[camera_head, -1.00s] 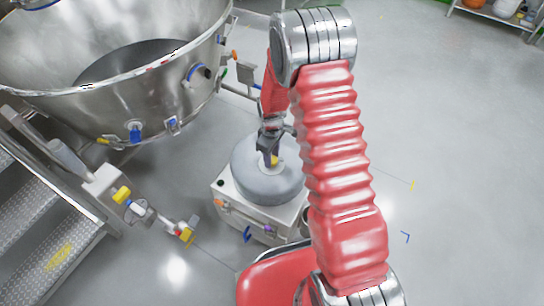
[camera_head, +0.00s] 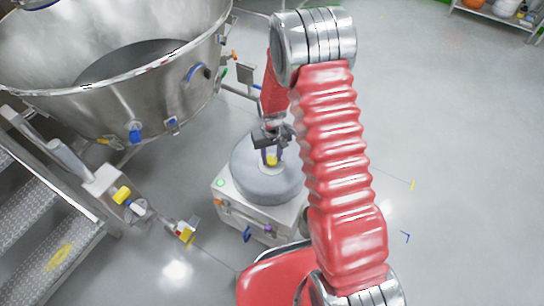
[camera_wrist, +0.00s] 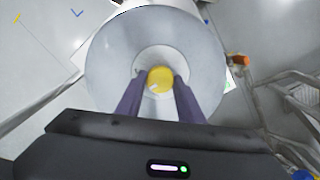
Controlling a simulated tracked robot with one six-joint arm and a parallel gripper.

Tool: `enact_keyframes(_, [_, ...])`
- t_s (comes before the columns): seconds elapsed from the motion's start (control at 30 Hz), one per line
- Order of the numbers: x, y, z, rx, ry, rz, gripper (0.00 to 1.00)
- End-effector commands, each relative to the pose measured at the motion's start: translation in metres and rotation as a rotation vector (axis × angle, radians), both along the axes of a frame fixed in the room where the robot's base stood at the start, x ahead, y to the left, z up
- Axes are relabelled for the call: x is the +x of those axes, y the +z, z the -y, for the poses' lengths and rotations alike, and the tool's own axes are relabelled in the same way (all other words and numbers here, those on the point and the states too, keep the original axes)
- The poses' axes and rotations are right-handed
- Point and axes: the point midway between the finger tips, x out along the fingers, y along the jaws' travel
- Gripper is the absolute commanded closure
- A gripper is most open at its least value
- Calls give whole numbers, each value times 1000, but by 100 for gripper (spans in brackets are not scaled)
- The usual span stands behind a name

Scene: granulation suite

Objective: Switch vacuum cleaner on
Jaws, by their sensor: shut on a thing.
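The vacuum cleaner is a grey round drum (camera_head: 248,180) on a white box base (camera_head: 228,198). In the wrist view its grey top (camera_wrist: 105,65) fills the upper middle. A yellow knob (camera_wrist: 160,79) sits in the pale centre of the top and also shows in the head view (camera_head: 271,160). My gripper (camera_wrist: 153,84) is shut on the yellow knob from above, with one dark finger on each side; in the head view it (camera_head: 270,157) is turned across the knob. A small green light (camera_head: 220,183) glows on the base's left corner.
A large steel bowl (camera_head: 140,110) stands at the upper left, close to the vacuum cleaner. Metal steps (camera_head: 55,235) and a valve fitting (camera_head: 138,208) are at the left. The floor at the right is clear. A shelf (camera_head: 500,18) stands at the far right.

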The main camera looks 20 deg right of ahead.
Motion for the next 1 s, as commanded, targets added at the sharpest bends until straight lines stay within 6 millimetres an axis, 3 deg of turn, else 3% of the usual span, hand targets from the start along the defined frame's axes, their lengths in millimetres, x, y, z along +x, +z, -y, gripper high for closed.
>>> enact_keyframes(0.6, [1,1,0,0,-569,2,88])
enact_keyframes(1.0, [1,1,0,0,-774,3,88])
